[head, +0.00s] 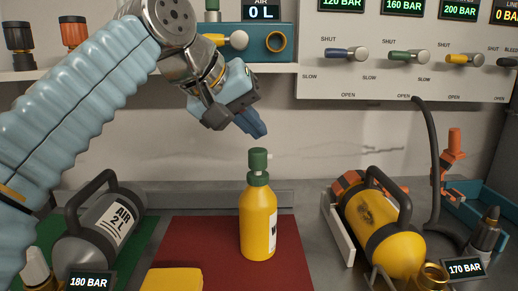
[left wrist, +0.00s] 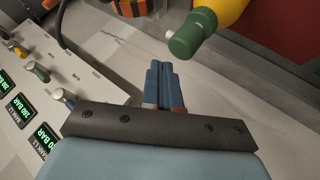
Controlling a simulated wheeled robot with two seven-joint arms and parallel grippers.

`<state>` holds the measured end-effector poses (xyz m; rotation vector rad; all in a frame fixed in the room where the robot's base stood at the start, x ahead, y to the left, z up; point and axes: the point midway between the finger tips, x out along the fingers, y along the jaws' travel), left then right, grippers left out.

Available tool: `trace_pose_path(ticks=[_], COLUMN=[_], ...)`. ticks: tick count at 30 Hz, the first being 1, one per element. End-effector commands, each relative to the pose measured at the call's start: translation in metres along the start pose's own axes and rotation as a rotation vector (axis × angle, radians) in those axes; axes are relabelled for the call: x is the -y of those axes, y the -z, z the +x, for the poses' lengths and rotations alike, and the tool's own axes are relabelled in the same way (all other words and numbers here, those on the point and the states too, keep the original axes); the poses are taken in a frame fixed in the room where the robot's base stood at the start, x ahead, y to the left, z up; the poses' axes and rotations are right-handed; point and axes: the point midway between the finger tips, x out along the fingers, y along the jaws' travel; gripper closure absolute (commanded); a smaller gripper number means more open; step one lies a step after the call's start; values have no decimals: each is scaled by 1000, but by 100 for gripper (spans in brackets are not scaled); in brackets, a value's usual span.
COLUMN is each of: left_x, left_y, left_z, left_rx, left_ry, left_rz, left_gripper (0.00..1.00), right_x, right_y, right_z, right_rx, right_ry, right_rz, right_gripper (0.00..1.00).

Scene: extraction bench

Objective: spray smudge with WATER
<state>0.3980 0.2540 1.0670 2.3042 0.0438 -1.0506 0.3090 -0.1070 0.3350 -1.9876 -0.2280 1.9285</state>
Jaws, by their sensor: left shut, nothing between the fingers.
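A yellow spray bottle (head: 257,222) with a green head stands upright on the dark red mat (head: 190,240). The edge of its white label shows on its right side, mostly turned away. Its green head also shows in the left wrist view (left wrist: 192,34). A dark smudge (head: 366,212) marks the side of the yellow cylinder (head: 398,248) at the right. My left gripper (head: 258,130) is shut and empty, just above the bottle's head and apart from it; its blue fingers also show together in the left wrist view (left wrist: 162,80). My right gripper is out of view.
A grey air cylinder (head: 88,245) lies at the left on a green mat. A yellow cloth (head: 172,281) lies at the red mat's front. The wall panel (head: 400,80) with levers is behind. A black hose (head: 428,140) hangs near the yellow cylinder.

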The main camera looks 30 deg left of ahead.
Motion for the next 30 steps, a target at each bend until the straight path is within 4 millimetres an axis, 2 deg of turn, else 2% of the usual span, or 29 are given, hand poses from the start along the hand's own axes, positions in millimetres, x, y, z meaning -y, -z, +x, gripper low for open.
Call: trace_pose_path(ticks=[30], left_x=[5], left_y=[-5], left_z=[7], left_rx=[0], left_ry=[0], left_rz=[0], left_gripper=[100], right_x=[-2], right_y=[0], right_z=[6], right_rx=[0], right_ry=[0], right_rz=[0], right_gripper=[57])
